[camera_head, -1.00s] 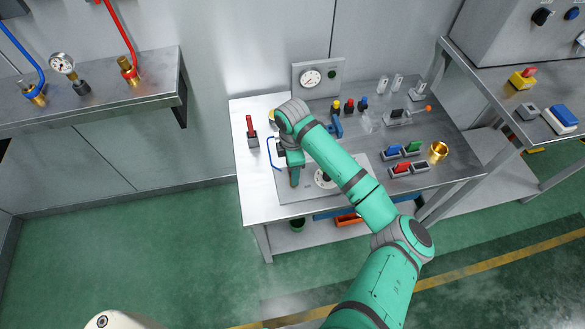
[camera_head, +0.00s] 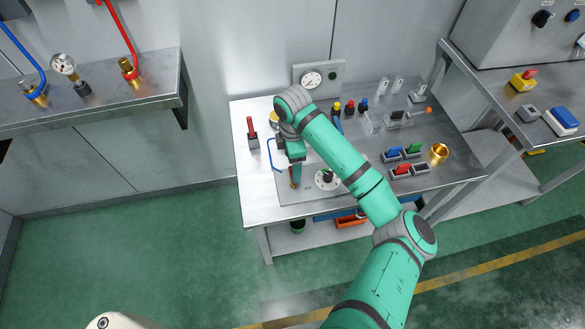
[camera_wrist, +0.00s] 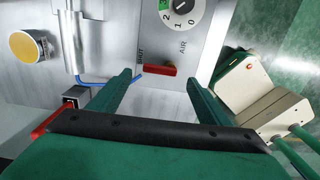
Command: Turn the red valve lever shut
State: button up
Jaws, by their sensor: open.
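The red valve lever (camera_wrist: 160,70) is a short red bar on the grey panel, beside the printed words SHUT and AIR in the wrist view. It lies between the tips of my open gripper (camera_wrist: 162,79), with one finger on each side; I cannot tell whether either finger touches it. In the head view my gripper (camera_head: 296,182) points down over the left front part of the bench panel, and it hides most of the lever there.
A white numbered dial (camera_head: 326,179) is just right of my gripper. A blue bent handle (camera_head: 272,154) and an upright red lever on a grey box (camera_head: 251,128) stand to the left. Coloured switches (camera_head: 402,170) and a brass cup (camera_head: 439,151) are farther right.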

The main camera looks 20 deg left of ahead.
notch_tip(320, 180, up, 6)
dwell(0.4)
dwell(0.3)
